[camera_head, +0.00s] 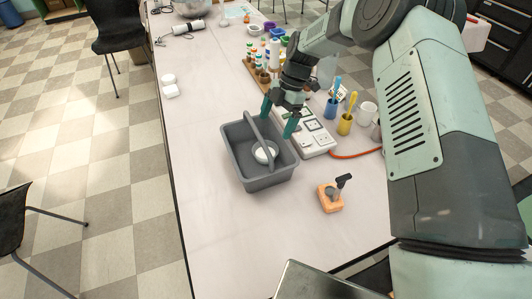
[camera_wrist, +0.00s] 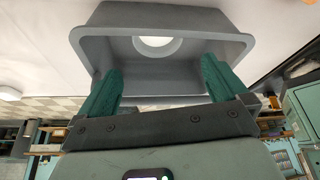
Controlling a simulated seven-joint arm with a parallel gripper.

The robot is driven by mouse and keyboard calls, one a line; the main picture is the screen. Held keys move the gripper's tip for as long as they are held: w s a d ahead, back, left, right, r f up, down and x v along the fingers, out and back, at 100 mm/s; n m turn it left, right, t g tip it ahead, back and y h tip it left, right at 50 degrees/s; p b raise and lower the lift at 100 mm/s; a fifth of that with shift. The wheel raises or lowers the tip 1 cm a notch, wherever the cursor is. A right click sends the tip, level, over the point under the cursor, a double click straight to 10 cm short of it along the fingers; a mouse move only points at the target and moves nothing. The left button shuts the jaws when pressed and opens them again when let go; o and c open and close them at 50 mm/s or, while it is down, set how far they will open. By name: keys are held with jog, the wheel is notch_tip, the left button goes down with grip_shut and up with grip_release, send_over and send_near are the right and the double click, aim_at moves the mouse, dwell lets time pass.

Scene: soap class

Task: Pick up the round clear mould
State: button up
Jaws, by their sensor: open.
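A small round whitish piece (camera_head: 265,151) lies inside a grey basket (camera_head: 250,178) with an arched handle; I cannot tell whether it is the round clear mould. It also shows in the wrist view (camera_wrist: 155,42), beyond my fingers, inside the basket (camera_wrist: 190,20). My gripper (camera_head: 279,117) is over the basket's far right edge, its two teal fingers spread wide. In the wrist view my gripper (camera_wrist: 160,85) is open, with nothing held between its fingers. I cannot tell whether the fingers touch the basket. No other clear round mould is distinct to me.
A white power strip (camera_head: 317,138) with an orange cord lies right of the basket. Blue (camera_head: 331,108) and yellow cups (camera_head: 345,124) and a bottle rack stand behind it. An orange block with a dark tool (camera_head: 332,197) lies front right. The table's left side is mostly clear.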

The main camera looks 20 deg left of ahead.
send_near(264, 154)
jog(key=shift+s+f, duration=0.5)
jog(key=shift+s, duration=0.25)
jog(key=shift+w+x, duration=0.2)
jog(key=shift+x, duration=1.2)
jog(key=shift+w+x, duration=0.2)
jog(key=shift+x, duration=1.2)
jog(key=shift+f, duration=0.1)
jog(key=shift+c, duration=0.5)
jog(key=c, duration=0.7)
